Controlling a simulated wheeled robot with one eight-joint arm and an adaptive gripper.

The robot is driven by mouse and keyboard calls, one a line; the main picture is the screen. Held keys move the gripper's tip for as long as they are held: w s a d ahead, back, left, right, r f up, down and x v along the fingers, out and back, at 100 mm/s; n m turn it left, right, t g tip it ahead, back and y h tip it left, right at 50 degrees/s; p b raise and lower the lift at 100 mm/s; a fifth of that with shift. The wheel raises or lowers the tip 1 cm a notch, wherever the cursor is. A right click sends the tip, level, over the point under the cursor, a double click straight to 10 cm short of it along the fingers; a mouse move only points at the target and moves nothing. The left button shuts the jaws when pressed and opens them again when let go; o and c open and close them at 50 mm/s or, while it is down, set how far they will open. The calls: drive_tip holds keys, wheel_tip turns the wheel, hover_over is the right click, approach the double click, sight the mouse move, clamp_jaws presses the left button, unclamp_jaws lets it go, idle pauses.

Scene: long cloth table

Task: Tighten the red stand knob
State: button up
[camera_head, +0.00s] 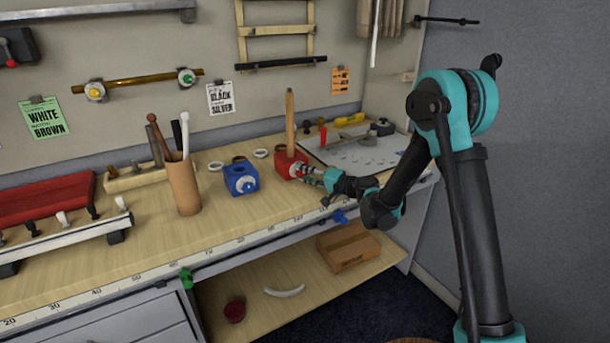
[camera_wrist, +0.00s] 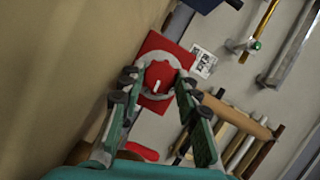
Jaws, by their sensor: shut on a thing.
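The red stand (camera_head: 284,160) is a red block on the table with an upright wooden post (camera_head: 290,122). In the wrist view its red square face (camera_wrist: 165,48) carries a grey ring and the round red knob (camera_wrist: 160,77), which has a white pointer mark. My gripper (camera_head: 306,171) reaches it from the right in the head view. Its fingers (camera_wrist: 157,84) are shut on the red knob, one on each side. In the head view the fingers largely hide the knob.
A blue stand (camera_head: 241,179) with a knob is just left of the red one. A cup of tools (camera_head: 183,185) is farther left. A white board (camera_head: 360,150) lies behind my gripper. A cardboard box (camera_head: 347,247) sits on the lower shelf.

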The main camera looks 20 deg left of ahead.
idle(0.5)
drive_tip(key=o, duration=1.2)
drive_tip(key=shift+c, duration=0.2)
drive_tip(key=shift+d, duration=0.15)
drive_tip(key=shift+v, duration=3.9)
